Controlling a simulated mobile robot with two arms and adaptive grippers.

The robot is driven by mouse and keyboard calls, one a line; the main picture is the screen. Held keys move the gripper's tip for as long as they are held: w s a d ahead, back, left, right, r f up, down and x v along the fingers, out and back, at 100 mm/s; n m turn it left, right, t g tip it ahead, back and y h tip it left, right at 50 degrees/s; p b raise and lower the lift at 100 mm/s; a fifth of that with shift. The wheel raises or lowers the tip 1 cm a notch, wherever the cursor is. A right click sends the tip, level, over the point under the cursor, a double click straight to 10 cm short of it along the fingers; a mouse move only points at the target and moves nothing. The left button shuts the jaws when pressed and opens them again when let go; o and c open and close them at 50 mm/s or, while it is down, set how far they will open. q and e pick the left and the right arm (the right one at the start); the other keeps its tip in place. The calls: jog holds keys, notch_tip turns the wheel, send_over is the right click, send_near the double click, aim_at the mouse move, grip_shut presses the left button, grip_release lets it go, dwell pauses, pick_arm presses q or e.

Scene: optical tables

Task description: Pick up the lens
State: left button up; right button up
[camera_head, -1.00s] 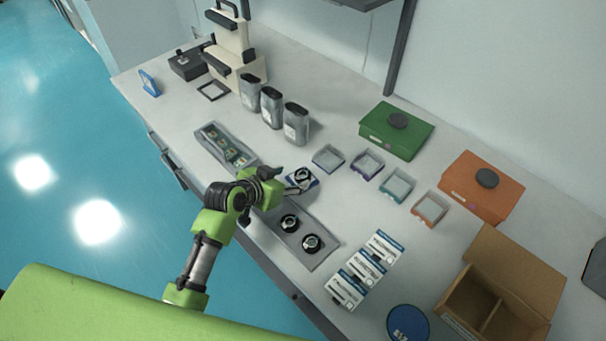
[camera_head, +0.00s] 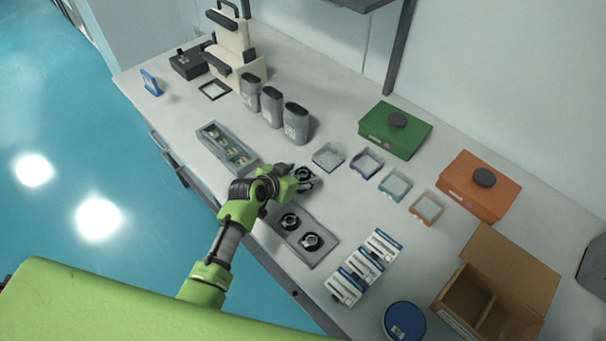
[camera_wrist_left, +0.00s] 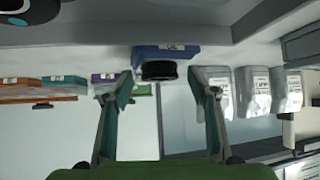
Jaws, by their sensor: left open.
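A black round lens (camera_head: 305,174) sits on a small blue base just beyond my left gripper in the head view, partly hidden by it. In the left wrist view, which is upside down, the lens (camera_wrist_left: 160,70) shows as a dark disc in front of the blue base (camera_wrist_left: 170,52). My left gripper (camera_head: 297,178) is open, low over the table. In the wrist view its fingertips (camera_wrist_left: 162,82) stand on either side of the lens, which lies a little ahead between them; I see no contact. Two more black round lenses (camera_head: 290,222) (camera_head: 311,241) lie in a grey tray (camera_head: 318,262).
A second grey tray (camera_head: 206,146) with small parts lies to the left. White-blue boxes (camera_head: 362,266) and an open carton (camera_head: 459,306) are at right.

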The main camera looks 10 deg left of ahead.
pick_arm(q)
jog(key=c, duration=1.2)
